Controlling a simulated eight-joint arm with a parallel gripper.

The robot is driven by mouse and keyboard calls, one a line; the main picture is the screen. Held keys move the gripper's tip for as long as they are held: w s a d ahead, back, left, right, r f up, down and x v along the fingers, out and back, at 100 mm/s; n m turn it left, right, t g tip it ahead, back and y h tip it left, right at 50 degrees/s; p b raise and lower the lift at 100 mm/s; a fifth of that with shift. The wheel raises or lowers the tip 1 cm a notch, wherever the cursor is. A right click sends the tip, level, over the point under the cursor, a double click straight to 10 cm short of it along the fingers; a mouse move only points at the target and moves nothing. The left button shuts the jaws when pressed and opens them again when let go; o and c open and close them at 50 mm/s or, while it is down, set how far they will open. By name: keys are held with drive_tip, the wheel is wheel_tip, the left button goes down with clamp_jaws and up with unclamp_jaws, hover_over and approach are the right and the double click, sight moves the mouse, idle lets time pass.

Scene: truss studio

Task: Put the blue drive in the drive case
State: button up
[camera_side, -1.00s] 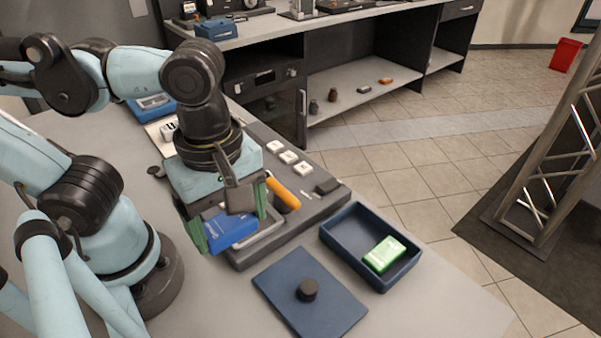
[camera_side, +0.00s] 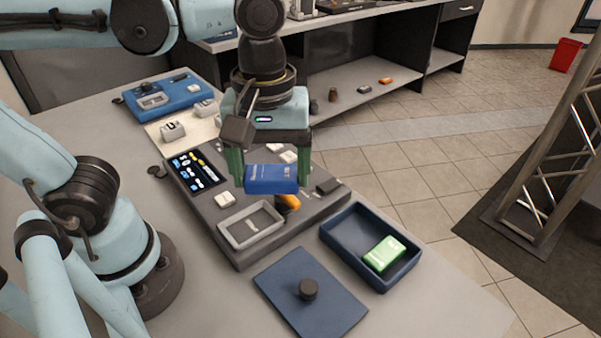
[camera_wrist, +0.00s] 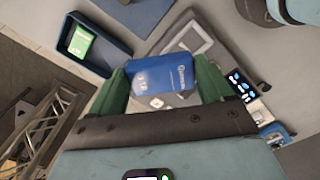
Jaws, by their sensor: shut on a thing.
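The blue drive (camera_side: 270,180) is held between the green fingers of my gripper (camera_side: 271,172), above the grey console. It also shows in the wrist view (camera_wrist: 162,76) between my gripper's fingers (camera_wrist: 162,88). The drive case is a dark blue open box (camera_side: 338,254) on the table at the front right, and it shows at upper left in the wrist view (camera_wrist: 116,62). A green drive (camera_side: 384,253) lies in its near right end. A flat blue lid (camera_side: 290,287) with a black knob lies beside the case.
The console (camera_side: 240,256) has an empty grey tray (camera_side: 232,240), a screen and white keys. An orange handle (camera_side: 288,201) sits under the held drive. A blue device (camera_side: 172,100) stands at the back left. The table around the case's front is clear.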

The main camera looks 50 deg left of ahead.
drive_tip(key=w+a+m, duration=1)
drive_tip(key=w+a, duration=0.1)
drive_tip(key=s+a+f+n, duration=0.25)
drive_tip(key=s+n, duration=0.65)
drive_tip(key=n, duration=0.9)
drive_tip(key=s+a+f+n, duration=0.1)
drive_tip(key=s+f+n, duration=0.3)
drive_tip(key=s+n, duration=0.95)
drive_tip(key=a+f+n, duration=0.1)
drive_tip(key=a+f, duration=0.1)
drive_tip(key=a, duration=0.1)
drive_tip(key=a+f+n, duration=0.2)
drive_tip(key=a, duration=0.2)
drive_tip(key=a+f+n, duration=0.1)
drive_tip(key=a+f, duration=0.1)
drive_tip(key=a, duration=0.1)
drive_tip(key=shift+w+a+f, duration=0.15)
drive_tip(key=shift+w, duration=0.15)
drive_tip(key=shift+f, duration=2.05)
drive_tip(key=shift+f, duration=0.1)
